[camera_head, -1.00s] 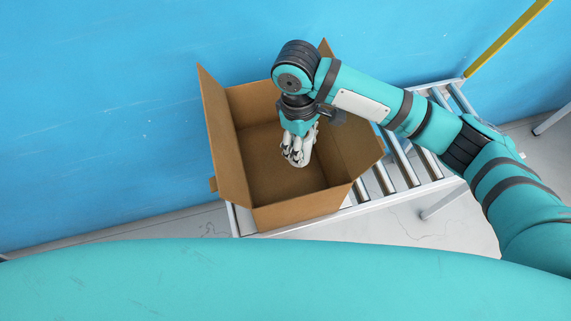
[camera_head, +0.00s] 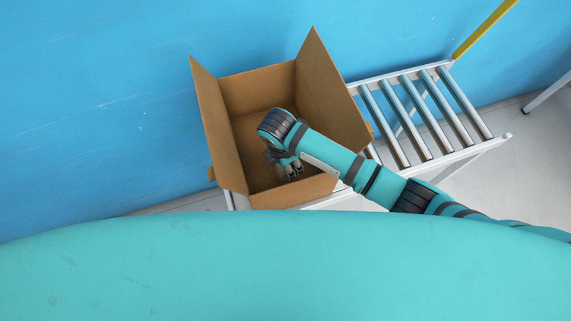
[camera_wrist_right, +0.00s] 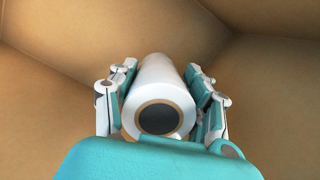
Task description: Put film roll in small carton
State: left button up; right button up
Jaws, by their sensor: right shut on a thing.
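The small carton (camera_head: 215,125) is an open brown cardboard box with its flaps raised, standing on the conveyor's left end. My right gripper (camera_head: 290,170) is down inside the carton's opening in the head view, near its front side. In the right wrist view, the right gripper (camera_wrist_right: 160,95) is shut on the film roll (camera_wrist_right: 160,78), a white cylinder with a brown core ring and dark hole facing the camera. Brown carton walls surround it there. The roll is hidden in the head view. My left gripper is not in view.
A roller conveyor (camera_head: 425,110) with metal rollers extends right of the carton, its visible rollers empty. A blue wall (camera_head: 120,80) stands close behind and left of the carton. A yellow bar (camera_head: 485,30) rises at the conveyor's far right.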

jog(key=shift+f, duration=2.35)
jog(key=shift+f, duration=0.15)
jog(key=o, duration=1.3)
jog(key=r, duration=0.8)
jog(key=a+r, duration=0.1)
jog(key=r, duration=0.3)
jog(key=shift+s+a+r, duration=0.1)
jog(key=shift+s+r, duration=0.05)
jog(key=shift+s, duration=0.25)
